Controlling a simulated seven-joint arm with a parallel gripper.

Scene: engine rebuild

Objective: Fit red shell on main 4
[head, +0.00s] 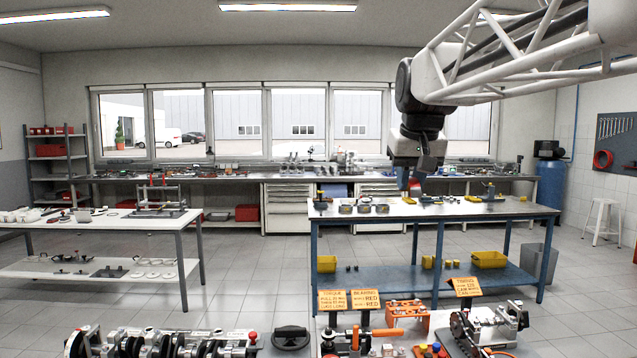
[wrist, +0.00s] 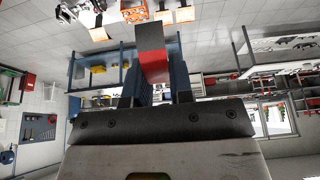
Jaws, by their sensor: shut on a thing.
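My gripper (head: 409,184) hangs in the air above the blue-legged bench at the right in the head view. In the wrist view its blue fingers (wrist: 160,88) are shut on a red piece (wrist: 152,62), which I take as the red shell. It sticks out beyond the fingertips. The fingers partly cover it, and its curve cannot be made out. The crankshaft assembly (head: 165,346) lies at the bottom left of the head view, cut off by the frame edge. Which journal is main 4 cannot be told.
Orange signs (head: 365,299) about torque and bearings stand near the front, beside an orange rack (head: 408,320). A timing assembly (head: 485,328) stands at the lower right. The blue-legged bench (head: 440,209) holds small parts. A white table (head: 100,228) stands left, with clear floor between.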

